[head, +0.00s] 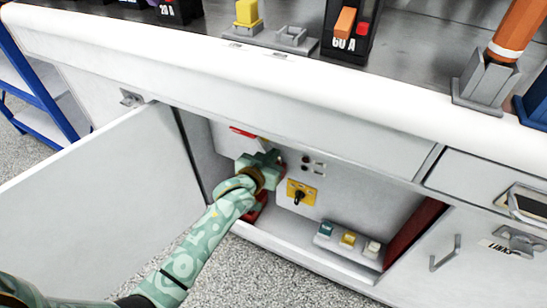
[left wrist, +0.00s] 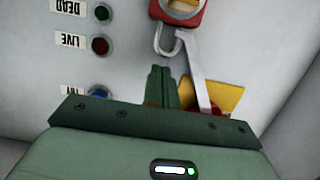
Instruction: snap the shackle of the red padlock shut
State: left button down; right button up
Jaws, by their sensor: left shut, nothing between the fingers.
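The red padlock (left wrist: 182,14) shows at the top edge of the left wrist view, which is upside down, and its body is partly cut off. Its silver shackle (left wrist: 167,48) curves like a hook; one end seems to stop short of the body. A grey lever (left wrist: 201,72) runs beside it. In the head view, the padlock's red body (head: 260,207) shows low behind my forearm, mostly hidden. My left gripper (head: 266,160) is inside the cabinet, its fingers (left wrist: 163,76) shut and empty. They appear close to the shackle but apart from it. My right gripper is out of view.
The open cabinet door (head: 100,190) stands left of my arm. The white counter edge (head: 250,70) overhangs the opening.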

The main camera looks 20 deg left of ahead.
pick_arm(q)
jog(key=shift+f, duration=0.15)
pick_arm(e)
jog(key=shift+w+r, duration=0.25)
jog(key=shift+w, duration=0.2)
